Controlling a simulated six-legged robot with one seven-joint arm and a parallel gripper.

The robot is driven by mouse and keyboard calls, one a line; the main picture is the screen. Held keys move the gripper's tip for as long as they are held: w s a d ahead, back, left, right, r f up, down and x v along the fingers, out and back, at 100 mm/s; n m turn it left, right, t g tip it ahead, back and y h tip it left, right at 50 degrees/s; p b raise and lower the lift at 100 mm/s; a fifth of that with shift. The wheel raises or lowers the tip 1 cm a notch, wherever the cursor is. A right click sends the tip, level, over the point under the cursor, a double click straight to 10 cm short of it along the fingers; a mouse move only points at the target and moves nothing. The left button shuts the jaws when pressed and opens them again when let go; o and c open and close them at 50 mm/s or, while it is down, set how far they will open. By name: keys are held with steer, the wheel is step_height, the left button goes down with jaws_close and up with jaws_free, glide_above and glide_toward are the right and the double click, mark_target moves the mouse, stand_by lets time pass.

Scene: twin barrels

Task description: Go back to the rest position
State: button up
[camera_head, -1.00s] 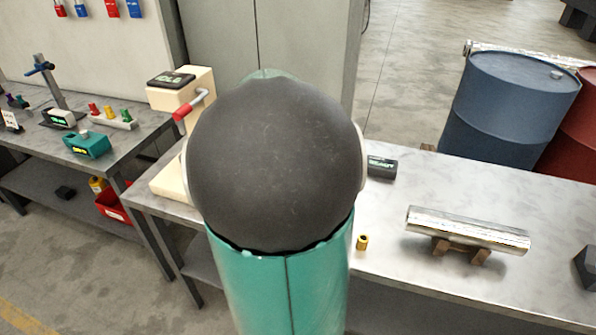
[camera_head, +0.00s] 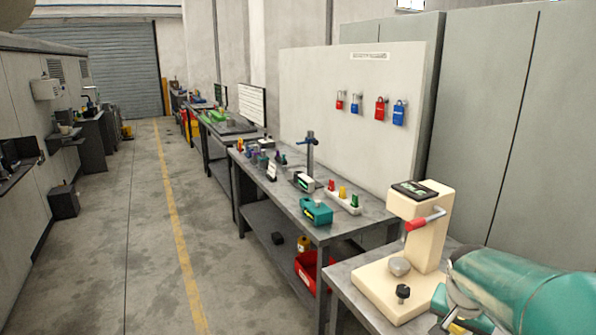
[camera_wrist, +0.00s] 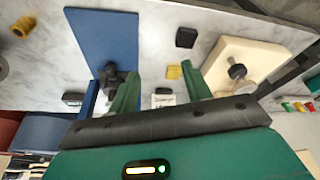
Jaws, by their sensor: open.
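My gripper (camera_wrist: 162,78) shows in the wrist view with its two green fingers apart, above a pale marble-like bench top (camera_wrist: 207,22). No object is clamped between the fingers. A small yellow piece (camera_wrist: 173,72) and a small white labelled item (camera_wrist: 163,101) show in the gap, beyond the fingers. In the head view, part of my teal arm fills the lower right corner, beside a cream press-like stand (camera_head: 434,240) with a red-tipped handle. The fingers are not visible there.
In the wrist view, a blue panel (camera_wrist: 103,38), a black block (camera_wrist: 186,38) and the cream stand's base (camera_wrist: 228,60) lie near the fingers. In the head view, a grey workbench (camera_head: 290,205) holds small devices. An open aisle (camera_head: 140,225) runs along the left.

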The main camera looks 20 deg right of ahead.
steer(key=a+r+n+t+y, duration=0.1)
steer(key=a+n, duration=0.3)
steer(key=a, duration=0.6)
steer(key=s+a+r+n+t+y, duration=0.1)
steer(key=a+r+n, duration=0.2)
steer(key=a, duration=0.7)
steer(key=s+a+r+n+t+y, duration=0.1)
steer(key=a+n, duration=0.4)
steer(key=a, duration=0.5)
steer(key=shift+a+r+t, duration=0.2)
steer(key=shift+r+t, duration=0.2)
steer(key=shift+r, duration=0.3)
steer(key=shift+c, duration=1.4)
steer(key=shift+w+d, duration=0.1)
steer(key=shift+d, duration=0.1)
